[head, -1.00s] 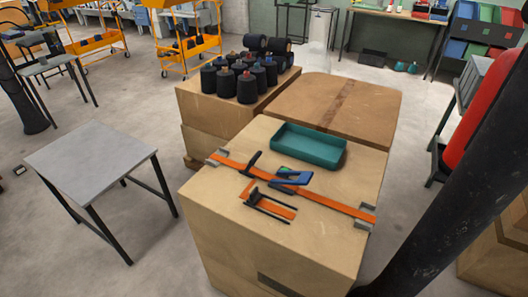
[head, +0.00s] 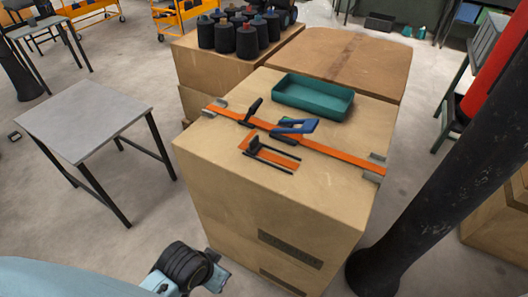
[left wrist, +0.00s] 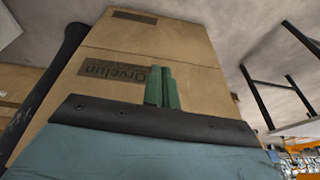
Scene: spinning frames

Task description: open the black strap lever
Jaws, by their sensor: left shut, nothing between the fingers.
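An orange strap (head: 335,154) runs across the top of a large cardboard box (head: 215,148), between grey corner pieces. A black lever (head: 254,109) stands tilted up from the strap, left of a blue lever (head: 296,127). In front of the strap lies an orange plate with black rods and a black upright piece (head: 257,146). My left gripper (head: 217,273) is low in front of the box, well below and apart from the levers. In the left wrist view its green fingers (left wrist: 162,88) are together and empty, facing the box side. My right gripper is not in view.
A teal tray (head: 312,97) sits on the box behind the strap. Black spools (head: 247,40) stand on another box behind. A grey table (head: 85,118) is at the left. A dark post (head: 440,165) rises at the right.

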